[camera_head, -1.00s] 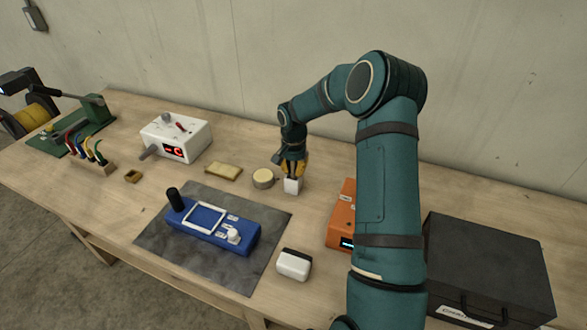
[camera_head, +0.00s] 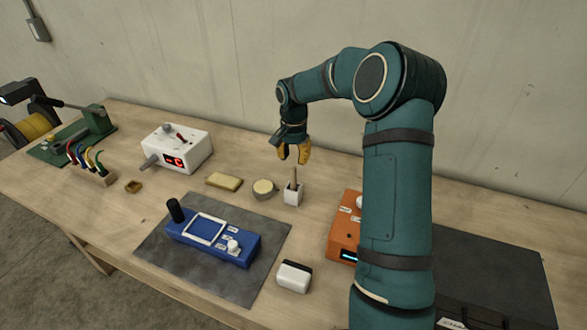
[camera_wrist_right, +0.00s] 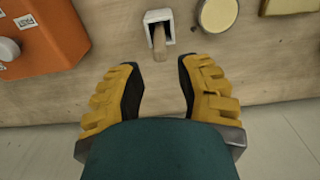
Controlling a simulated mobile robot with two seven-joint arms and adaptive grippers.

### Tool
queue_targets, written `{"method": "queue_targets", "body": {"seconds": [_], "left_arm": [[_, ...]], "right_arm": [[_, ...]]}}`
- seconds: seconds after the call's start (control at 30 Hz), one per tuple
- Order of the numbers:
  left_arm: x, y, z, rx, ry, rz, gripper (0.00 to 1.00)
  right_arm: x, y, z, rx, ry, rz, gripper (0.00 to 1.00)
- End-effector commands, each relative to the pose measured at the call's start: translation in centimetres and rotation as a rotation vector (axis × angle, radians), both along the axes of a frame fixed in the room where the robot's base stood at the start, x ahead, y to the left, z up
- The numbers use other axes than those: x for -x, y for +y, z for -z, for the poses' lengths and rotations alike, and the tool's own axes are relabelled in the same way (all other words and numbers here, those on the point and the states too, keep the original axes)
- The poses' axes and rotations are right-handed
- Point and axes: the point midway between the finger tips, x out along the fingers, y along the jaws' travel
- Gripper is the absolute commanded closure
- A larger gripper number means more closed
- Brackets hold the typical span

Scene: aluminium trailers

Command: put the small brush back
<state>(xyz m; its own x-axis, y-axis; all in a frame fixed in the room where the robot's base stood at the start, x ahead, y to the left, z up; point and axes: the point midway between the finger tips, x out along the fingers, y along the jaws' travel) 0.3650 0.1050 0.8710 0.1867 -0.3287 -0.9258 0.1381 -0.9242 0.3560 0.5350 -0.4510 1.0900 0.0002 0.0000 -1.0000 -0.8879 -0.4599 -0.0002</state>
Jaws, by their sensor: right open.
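The small brush (camera_head: 294,178) stands in a small white square holder (camera_head: 292,195), with its wooden handle sticking up. In the right wrist view the brush handle (camera_wrist_right: 160,45) leans out over the rim of the white holder (camera_wrist_right: 157,16). My right gripper (camera_head: 294,155) is open and empty, above and behind the holder. In the right wrist view its yellow fingers (camera_wrist_right: 160,92) are spread, with the brush beyond their tips and clear of them. The brush's lower end is hidden inside the holder. My left gripper is not in view.
A round tin (camera_head: 263,189) and a yellow sponge-like block (camera_head: 224,181) lie left of the holder. An orange device (camera_head: 343,230) is to the right. A blue device (camera_head: 210,234) lies on a grey mat (camera_head: 160,244). A black case (camera_head: 490,275) stands far right.

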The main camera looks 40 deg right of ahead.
Motion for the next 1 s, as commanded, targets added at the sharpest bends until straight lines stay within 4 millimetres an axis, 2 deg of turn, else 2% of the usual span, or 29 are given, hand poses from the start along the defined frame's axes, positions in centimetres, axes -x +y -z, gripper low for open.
{"method": "queue_targets", "body": {"seconds": [0.1, 0.27, 1.0], "left_arm": [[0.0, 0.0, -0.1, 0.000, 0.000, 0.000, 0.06], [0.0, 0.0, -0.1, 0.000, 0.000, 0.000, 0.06], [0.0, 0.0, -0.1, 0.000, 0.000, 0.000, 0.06]], "right_arm": [[-0.1, 0.0, -1.6, 0.001, -0.002, 0.000, 0.66], [0.0, 0.0, -2.6, 0.000, 0.000, -0.001, 0.66], [0.0, 0.0, -2.6, 0.000, 0.000, 0.000, 0.66]]}}
